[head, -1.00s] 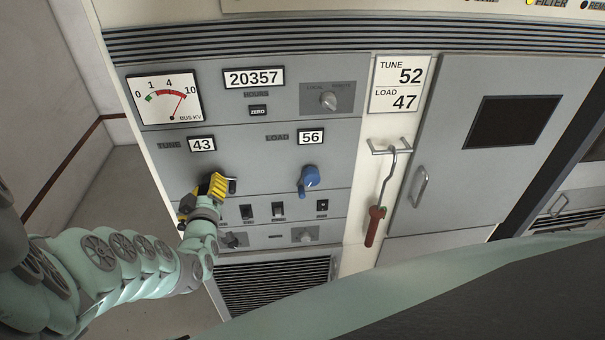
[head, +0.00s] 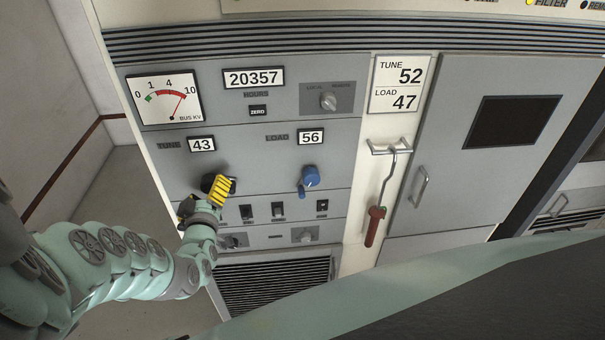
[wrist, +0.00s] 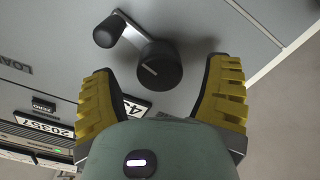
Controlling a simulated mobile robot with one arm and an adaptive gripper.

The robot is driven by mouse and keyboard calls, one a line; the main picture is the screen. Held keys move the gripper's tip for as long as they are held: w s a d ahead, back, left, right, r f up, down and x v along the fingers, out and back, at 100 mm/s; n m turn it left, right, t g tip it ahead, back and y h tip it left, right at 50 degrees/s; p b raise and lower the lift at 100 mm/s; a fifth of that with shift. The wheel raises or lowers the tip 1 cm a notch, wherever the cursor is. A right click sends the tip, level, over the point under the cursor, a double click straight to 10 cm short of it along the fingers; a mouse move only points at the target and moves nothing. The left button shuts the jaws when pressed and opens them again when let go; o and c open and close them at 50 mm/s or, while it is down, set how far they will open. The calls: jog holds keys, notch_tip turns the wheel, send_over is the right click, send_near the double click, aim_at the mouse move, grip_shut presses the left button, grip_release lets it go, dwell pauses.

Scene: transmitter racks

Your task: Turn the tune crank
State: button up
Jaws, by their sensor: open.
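The tune crank is black, with a round hub (wrist: 160,66) and a side arm ending in a knob (wrist: 106,32), in the wrist view. In the head view part of the crank (head: 208,182) shows beside a yellow finger, below the TUNE counter (head: 201,144), which reads 43. My gripper (head: 208,194) is at the crank, its rest partly hidden by my own wrist. In the wrist view my gripper (wrist: 163,72) is open, its two yellow fingers spread on either side of the hub, with gaps and nothing held. The knob lies beyond the left finger.
A blue load crank (head: 309,177) sits to the right under a LOAD counter (head: 311,137) reading 56. A placard (head: 399,84) says TUNE 52, LOAD 47. Small switches (head: 278,210) lie below. A red-handled hook (head: 375,226) hangs beside the cabinet door (head: 470,160).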

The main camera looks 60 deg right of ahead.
aim_at(207, 190)
jog(key=shift+v, duration=2.6)
jog(key=shift+s+a, duration=0.35)
jog(key=shift+a, duration=0.1)
